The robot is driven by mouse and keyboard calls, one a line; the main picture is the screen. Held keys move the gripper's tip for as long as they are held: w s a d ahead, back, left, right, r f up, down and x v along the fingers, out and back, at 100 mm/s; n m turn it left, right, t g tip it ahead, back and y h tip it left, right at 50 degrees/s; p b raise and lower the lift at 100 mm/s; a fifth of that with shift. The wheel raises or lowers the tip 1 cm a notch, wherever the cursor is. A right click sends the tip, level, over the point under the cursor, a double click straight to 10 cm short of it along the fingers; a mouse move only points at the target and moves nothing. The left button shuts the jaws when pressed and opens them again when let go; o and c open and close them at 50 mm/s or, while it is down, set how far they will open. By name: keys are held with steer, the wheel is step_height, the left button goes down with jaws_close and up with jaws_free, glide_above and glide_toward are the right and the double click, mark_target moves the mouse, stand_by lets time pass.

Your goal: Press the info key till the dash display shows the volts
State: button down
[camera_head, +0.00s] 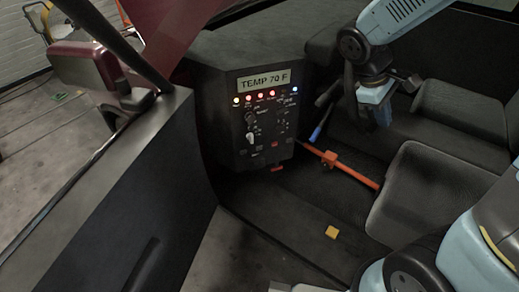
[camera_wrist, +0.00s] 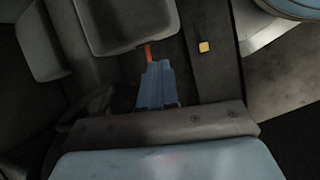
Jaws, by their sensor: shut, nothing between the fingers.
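The dash display (camera_head: 264,80) reads "TEMP 70 F" at the top of a dark dash panel (camera_head: 240,118) in the head view. Below it is a row of lit lamps (camera_head: 266,95), and under those are several knobs and small keys (camera_head: 270,133). I cannot read which key is the info key. In the wrist view my gripper (camera_wrist: 158,72) is shut with nothing held. The dash panel is out of the wrist view.
An orange bar (camera_head: 345,167) with a clamp runs from below the panel toward the seat (camera_head: 430,195). A blue-handled lever (camera_head: 318,130) stands between panel and gripper. A yellow block (camera_head: 331,232) lies on the floor. The open door (camera_head: 110,190) is at left.

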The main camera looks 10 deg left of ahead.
mark_target(259, 148)
steer(key=w+a+f+n+t+h, duration=0.2)
steer(key=a+f+n+t+h, duration=0.1)
steer(key=a+f+n, duration=0.45)
steer(key=w+a+f+n+t+h, duration=0.35)
steer(key=a+f+n, duration=0.3)
steer(key=f, duration=0.25)
steer(key=s+a+f+n+t+y, duration=0.2)
steer(key=a+f+n+t+y, duration=0.2)
steer(key=f+n, duration=0.4)
steer(key=s+a+f+n+t+y, duration=0.2)
steer(key=a+f+n+t+y, duration=0.2)
steer(key=a+f+n+t, duration=0.3)
steer(key=a+f+n, duration=0.1)
steer(key=a+n, duration=0.1)
steer(key=shift+s+n, duration=0.4)
steer(key=shift+t, duration=0.25)
steer(key=w+a, duration=0.4)
steer(key=w, duration=0.3)
steer(key=shift+w+a, duration=0.2)
steer(key=shift+a, duration=0.2)
steer(key=shift+w, duration=0.1)
stand_by(1.0)
steer(key=shift+w+a, duration=0.2)
steer(key=shift+w, duration=0.05)
